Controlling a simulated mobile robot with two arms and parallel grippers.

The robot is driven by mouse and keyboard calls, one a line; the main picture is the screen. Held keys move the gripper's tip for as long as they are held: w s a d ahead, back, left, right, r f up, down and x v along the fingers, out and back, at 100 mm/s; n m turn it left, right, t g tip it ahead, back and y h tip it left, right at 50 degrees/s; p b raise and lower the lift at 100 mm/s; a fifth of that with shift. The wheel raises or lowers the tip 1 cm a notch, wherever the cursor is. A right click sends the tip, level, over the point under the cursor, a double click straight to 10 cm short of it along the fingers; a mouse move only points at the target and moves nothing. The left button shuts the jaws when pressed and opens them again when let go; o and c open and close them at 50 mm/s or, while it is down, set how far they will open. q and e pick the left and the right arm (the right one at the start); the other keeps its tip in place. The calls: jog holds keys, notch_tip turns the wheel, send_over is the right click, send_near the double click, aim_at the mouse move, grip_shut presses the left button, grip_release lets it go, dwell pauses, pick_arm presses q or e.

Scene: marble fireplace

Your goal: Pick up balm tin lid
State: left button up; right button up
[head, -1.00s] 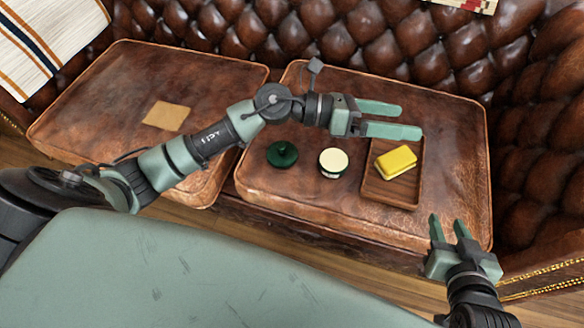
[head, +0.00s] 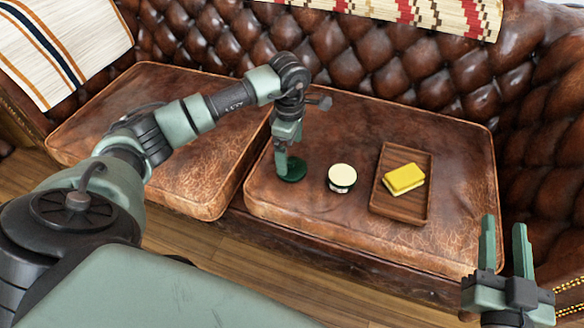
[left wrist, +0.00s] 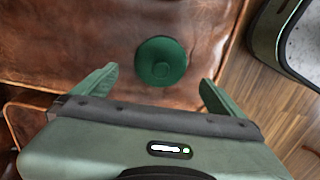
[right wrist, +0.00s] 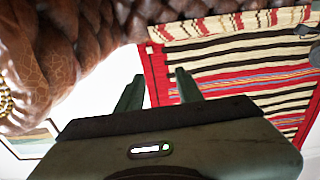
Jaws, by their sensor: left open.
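The balm tin lid (head: 293,171) is a dark green disc with a knob, lying on the right seat cushion. It also shows in the left wrist view (left wrist: 161,62), just beyond and between my fingers. My left gripper (head: 281,172) points down at the lid's left side in the head view; in the left wrist view (left wrist: 158,85) its fingers are spread apart and empty. The balm tin (head: 341,178), green with a cream top, stands right of the lid. My right gripper (head: 504,245) is open and empty, pointing up at the front right.
A wooden tray (head: 402,211) holding a yellow block (head: 404,178) lies right of the tin. A gap separates the right cushion (head: 330,235) from the left cushion (head: 100,120). The tufted backrest (head: 360,55) rises behind.

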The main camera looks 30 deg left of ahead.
aim_at(292, 160)
pick_arm(q)
jog(key=f, duration=0.2)
jog(key=f+b, duration=0.1)
jog(key=f, duration=0.1)
jog(key=shift+w+d+f+b, duration=0.1)
jog(key=shift+d+f+b, duration=0.1)
jog(key=shift+f+b, duration=0.1)
jog(key=shift+f, duration=0.1)
pick_arm(e)
notch_tip(292, 160, up, 8)
jog(key=s+t+y, duration=0.1)
jog(key=t, duration=0.3)
jog(key=shift+s+a+t+y, duration=0.3)
jog(key=shift+s, duration=0.1)
pick_arm(q)
jog(key=shift+c, duration=0.3)
pick_arm(e)
jog(key=shift+f, duration=0.1)
pick_arm(q)
jog(key=c, duration=1.3)
jog(key=shift+o, duration=0.2)
